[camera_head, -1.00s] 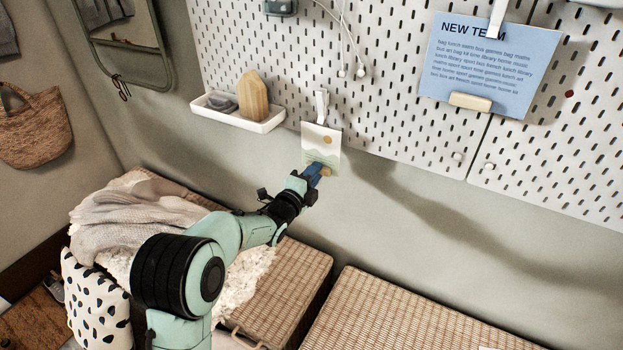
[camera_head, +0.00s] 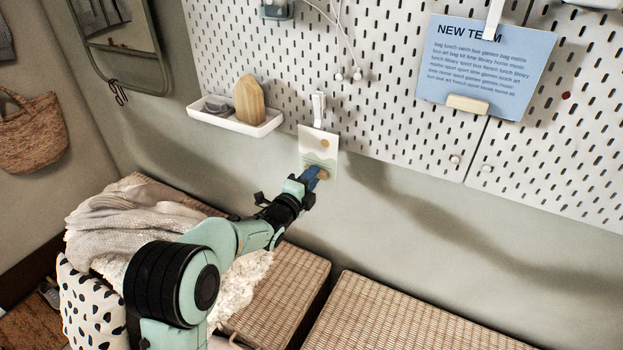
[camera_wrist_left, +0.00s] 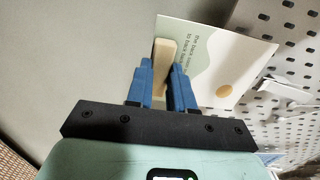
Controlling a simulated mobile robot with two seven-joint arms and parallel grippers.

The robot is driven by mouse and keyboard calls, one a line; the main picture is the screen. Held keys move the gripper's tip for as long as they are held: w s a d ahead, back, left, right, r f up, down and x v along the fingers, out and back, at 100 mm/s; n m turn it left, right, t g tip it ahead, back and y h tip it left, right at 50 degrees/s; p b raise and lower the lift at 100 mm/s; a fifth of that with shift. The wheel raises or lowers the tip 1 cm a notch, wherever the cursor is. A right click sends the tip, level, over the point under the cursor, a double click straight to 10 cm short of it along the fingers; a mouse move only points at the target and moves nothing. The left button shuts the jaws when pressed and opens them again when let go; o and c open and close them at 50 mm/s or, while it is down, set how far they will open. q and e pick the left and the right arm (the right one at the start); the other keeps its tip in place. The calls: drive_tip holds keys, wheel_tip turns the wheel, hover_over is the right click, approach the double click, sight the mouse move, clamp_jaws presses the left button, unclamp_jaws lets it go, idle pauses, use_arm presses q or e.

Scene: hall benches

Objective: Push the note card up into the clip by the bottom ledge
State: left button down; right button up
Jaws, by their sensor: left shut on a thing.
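The note card (camera_head: 318,146), pale with green hills and an orange sun, hangs against the wall below the pegboard's lower edge. It also shows in the left wrist view (camera_wrist_left: 213,68), with some print on it. Its pale wooden bottom ledge (camera_wrist_left: 164,52) sits between the blue fingers of my left gripper (camera_wrist_left: 163,70), which is shut on it. The left gripper (camera_head: 318,173) reaches the card from below in the head view. The white clip (camera_head: 318,108) is at the card's top edge; I cannot tell how far the card is inside it. My right gripper is out of view.
A white tray (camera_head: 226,124) with a wooden block (camera_head: 249,100) is left of the clip. A blue NEW TEAM card (camera_head: 482,60) hangs on the pegboard (camera_head: 395,105) at right. Woven baskets (camera_head: 400,318) stand below. Wall right of the card is clear.

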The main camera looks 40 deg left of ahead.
sight(317, 161)
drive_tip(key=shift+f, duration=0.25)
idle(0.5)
use_arm(q)
drive_tip(key=shift+r+p, duration=0.3)
drive_tip(key=shift+r, duration=0.85)
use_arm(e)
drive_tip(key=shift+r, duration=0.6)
use_arm(q)
drive_tip(key=shift+r, duration=0.6)
drive_tip(key=c, duration=0.9)
unclamp_jaws()
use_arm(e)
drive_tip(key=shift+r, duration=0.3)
use_arm(q)
drive_tip(key=shift+f, duration=0.1)
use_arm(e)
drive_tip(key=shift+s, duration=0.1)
use_arm(q)
drive_tip(key=p+v, duration=0.1)
drive_tip(key=v, duration=1.2)
drive_tip(key=shift+s, duration=0.2)
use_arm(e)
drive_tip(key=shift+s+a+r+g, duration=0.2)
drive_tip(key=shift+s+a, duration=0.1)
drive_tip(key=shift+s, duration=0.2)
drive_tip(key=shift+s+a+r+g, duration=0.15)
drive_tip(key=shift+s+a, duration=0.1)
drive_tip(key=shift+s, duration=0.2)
